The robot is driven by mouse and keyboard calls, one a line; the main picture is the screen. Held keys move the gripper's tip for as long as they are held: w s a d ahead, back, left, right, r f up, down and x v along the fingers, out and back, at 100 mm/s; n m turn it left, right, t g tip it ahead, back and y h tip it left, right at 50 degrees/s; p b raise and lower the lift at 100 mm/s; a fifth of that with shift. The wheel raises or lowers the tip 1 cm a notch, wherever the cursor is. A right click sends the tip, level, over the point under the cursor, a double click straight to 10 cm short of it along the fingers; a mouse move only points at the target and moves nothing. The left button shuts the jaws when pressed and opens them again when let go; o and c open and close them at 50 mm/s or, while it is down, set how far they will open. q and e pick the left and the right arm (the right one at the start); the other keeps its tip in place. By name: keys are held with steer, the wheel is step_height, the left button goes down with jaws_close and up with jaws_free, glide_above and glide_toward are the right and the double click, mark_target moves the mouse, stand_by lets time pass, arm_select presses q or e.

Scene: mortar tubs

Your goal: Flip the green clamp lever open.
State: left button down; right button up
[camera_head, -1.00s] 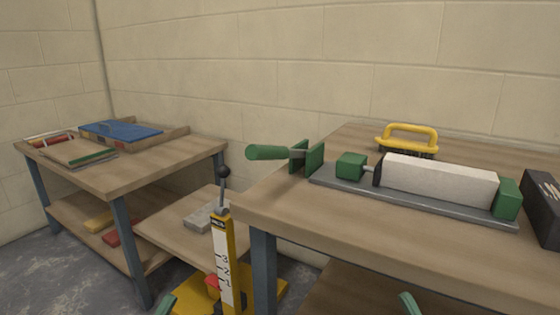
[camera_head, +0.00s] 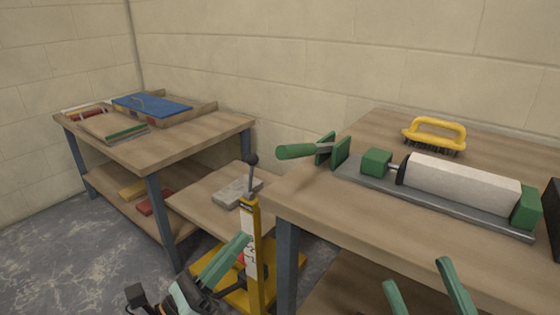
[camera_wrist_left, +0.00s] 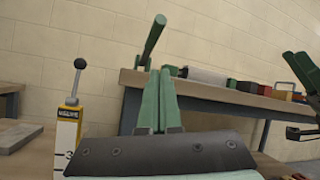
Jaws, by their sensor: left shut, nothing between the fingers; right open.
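The green clamp lever (camera_head: 297,151) sticks out to the left from a green bracket (camera_head: 340,151) at the left end of the right-hand workbench. In the left wrist view the lever (camera_wrist_left: 154,38) stands above the fingertips, tilted. A grey clamp base (camera_head: 440,198) holds a white block (camera_head: 462,184) between a black pad and a green end block. My left gripper (camera_head: 243,239) is shut and empty, below and left of the lever and apart from it. It also shows in the left wrist view (camera_wrist_left: 160,72). My right gripper (camera_head: 417,270) is open and empty near the bench's front edge.
A yellow-handled brush (camera_head: 435,134) lies behind the clamp. A yellow post with a black-knobbed lever (camera_head: 252,161) stands left of the bench, beside a low platform bearing a grey slab (camera_head: 237,191). A second bench (camera_head: 200,150) stands at the left.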

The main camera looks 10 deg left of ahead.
mark_target(312, 149)
arm_select(q)
steer(key=w+m, duration=0.1)
steer(key=m, duration=0.1)
steer(key=w+m, duration=0.1)
steer(key=w+m+p, duration=0.1)
steer(key=m, duration=0.1)
steer(key=shift+w+a+m+y, duration=0.1)
steer(key=shift+a+m+y, duration=0.2)
steer(key=shift+a, duration=0.05)
arm_select(e)
steer(key=shift+s+d+r, duration=0.1)
steer(key=shift+r, duration=0.8)
